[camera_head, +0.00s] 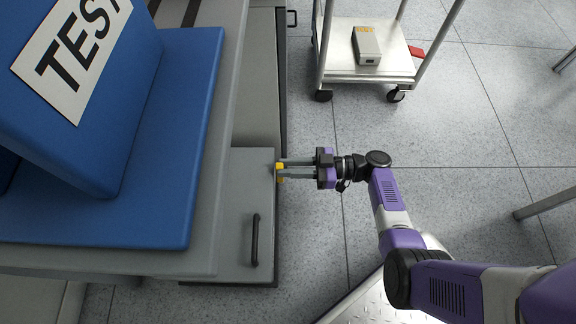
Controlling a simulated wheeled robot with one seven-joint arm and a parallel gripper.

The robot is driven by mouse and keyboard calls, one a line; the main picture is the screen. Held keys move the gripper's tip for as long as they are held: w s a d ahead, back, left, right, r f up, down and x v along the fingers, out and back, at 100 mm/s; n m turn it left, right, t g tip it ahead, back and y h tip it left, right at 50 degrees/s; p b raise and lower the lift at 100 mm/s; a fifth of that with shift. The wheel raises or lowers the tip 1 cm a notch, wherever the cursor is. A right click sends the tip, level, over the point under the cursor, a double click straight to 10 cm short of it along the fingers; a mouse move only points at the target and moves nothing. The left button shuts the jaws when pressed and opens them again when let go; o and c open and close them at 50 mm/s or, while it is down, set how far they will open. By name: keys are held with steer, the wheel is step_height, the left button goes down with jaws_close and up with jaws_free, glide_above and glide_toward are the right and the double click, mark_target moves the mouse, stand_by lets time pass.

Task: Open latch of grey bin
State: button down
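The grey bin (212,230) sits low beside the grey table, partly hidden under its edge, with a dark bar handle (255,240) on its near part. A small yellow latch (279,172) is at the bin's right edge, near its upper corner. My gripper (281,168) comes from the right with its two grey fingers pointing left. The fingers are apart, with a visible gap between them, and their tips are at the latch. Part of the latch is hidden by the fingertips. I cannot tell whether the fingers touch it.
A blue padded block marked "TEST" stands on a blue mat (190,130) on the grey table (228,90). A metal cart (345,72) with a small grey box (366,45) stands at the top. Another grey unit (262,80) adjoins the bin. Open floor lies right of the bin.

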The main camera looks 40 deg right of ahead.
steer(key=shift+w, duration=0.1)
steer(key=shift+w+d+f+m, duration=0.4)
steer(key=shift+w+f+m, duration=0.1)
steer(key=shift+m, duration=1.3)
steer(key=shift+w+d+f+m, duration=0.4)
steer(key=shift+w+m, duration=0.1)
steer(key=shift+m, duration=1.3)
steer(key=shift+w+d+f+m, duration=0.35)
steer(key=shift+w+f+m, duration=0.15)
steer(key=shift+m, duration=1.3)
steer(key=c, duration=1.2)
jaws_free()
steer(key=shift+c, duration=0.2)
